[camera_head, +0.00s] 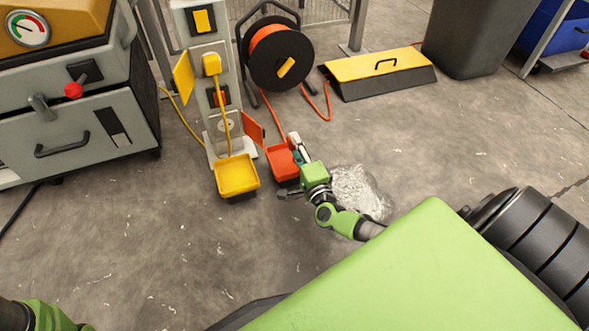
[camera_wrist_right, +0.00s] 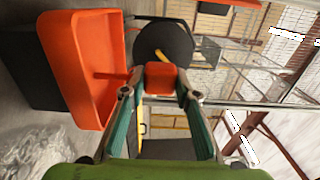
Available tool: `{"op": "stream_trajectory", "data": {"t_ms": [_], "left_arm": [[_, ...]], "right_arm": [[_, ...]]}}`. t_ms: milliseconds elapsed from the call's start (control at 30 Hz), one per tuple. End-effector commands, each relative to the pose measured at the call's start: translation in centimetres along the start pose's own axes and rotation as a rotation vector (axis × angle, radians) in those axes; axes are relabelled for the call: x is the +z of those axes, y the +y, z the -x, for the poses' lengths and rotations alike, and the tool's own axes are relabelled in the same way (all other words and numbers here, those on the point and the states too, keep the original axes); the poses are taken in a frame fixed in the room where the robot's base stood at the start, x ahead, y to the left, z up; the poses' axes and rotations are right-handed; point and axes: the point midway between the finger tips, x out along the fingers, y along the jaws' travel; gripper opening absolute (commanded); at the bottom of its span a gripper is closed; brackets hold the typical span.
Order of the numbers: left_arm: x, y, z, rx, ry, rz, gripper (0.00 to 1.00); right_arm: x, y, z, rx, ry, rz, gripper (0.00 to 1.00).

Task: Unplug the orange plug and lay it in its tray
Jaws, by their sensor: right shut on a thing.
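My right gripper (camera_head: 297,148) is beside the orange tray (camera_head: 283,165), at its right edge in the head view. In the wrist view its teal fingers (camera_wrist_right: 160,85) are shut on the orange plug (camera_wrist_right: 161,76). The orange tray (camera_wrist_right: 85,65) stands to the left of the plug there, apart from it. In the head view the plug is hidden by the gripper. The orange flap (camera_head: 253,130) is open beside a pale round socket (camera_head: 227,124) with no plug in it. My left gripper is out of view; only part of that arm shows.
The yellow plug (camera_head: 212,64) is in the post's upper socket, its cord hanging towards the yellow tray (camera_head: 237,177). A cable reel (camera_head: 277,65) with orange cord stands behind. Clear crumpled plastic (camera_head: 362,190) lies right of my gripper. A grey cabinet (camera_head: 70,105) stands left.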

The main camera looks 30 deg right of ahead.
Motion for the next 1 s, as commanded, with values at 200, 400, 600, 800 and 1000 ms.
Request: {"op": "stream_trajectory", "data": {"t_ms": [200,400,600,800,1000], "left_arm": [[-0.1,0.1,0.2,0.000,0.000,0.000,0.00],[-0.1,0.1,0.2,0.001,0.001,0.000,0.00],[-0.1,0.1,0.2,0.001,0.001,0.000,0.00],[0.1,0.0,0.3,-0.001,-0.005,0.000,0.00],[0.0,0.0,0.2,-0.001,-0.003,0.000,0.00]], "right_arm": [[0.0,0.1,0.0,-0.001,0.000,0.000,0.00],[0.0,0.1,0.0,-0.001,0.000,0.000,0.48],[0.0,0.1,0.0,-0.001,0.000,0.000,0.48],[0.0,0.3,0.5,0.001,-0.001,0.000,0.48],[0.0,0.3,3.5,0.004,-0.001,0.000,0.48]]}}
